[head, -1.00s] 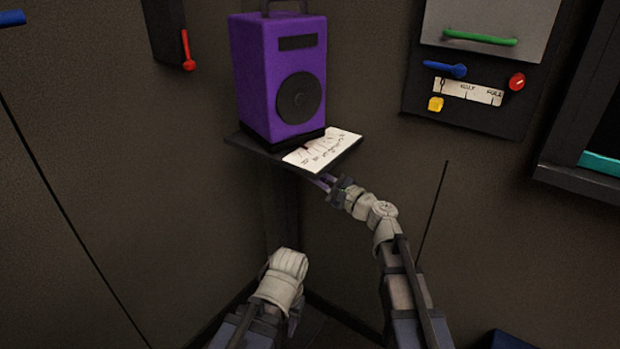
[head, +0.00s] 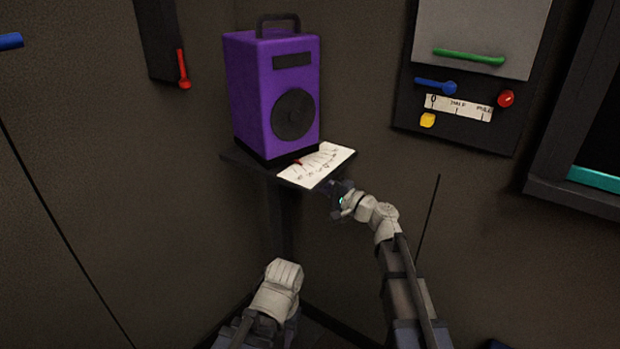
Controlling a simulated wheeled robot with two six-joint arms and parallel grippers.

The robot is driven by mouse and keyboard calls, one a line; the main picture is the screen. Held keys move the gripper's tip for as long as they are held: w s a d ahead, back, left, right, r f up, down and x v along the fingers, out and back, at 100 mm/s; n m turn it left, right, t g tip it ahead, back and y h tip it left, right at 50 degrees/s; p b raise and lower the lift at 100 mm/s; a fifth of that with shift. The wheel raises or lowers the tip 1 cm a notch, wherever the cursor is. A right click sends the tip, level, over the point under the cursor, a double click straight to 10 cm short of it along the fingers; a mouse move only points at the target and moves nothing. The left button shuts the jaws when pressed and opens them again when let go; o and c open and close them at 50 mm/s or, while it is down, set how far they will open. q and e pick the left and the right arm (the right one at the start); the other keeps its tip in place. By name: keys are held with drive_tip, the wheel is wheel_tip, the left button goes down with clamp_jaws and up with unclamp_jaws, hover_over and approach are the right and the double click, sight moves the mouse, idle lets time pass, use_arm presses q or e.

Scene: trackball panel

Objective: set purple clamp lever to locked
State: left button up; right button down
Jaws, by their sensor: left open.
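I cannot make out a purple clamp lever for certain. The purple thing that shows clearly is a box (head: 254,97) with a dark handle on top and a dark round disc on its front. It stands on a small dark shelf (head: 244,158) in the corner.
A white card with a scale and a red mark (head: 325,165) lies on the shelf. A red lever (head: 182,68) hangs on the left wall.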

idle(0.5)
drive_tip(key=c, duration=0.9)
unclamp_jaws()
drive_tip(key=b+v, duration=0.1)
drive_tip(key=v, duration=0.6)
drive_tip(key=shift+s+d, duration=0.2)
drive_tip(key=shift+d, duration=0.15)
drive_tip(key=shift+f, duration=0.1)
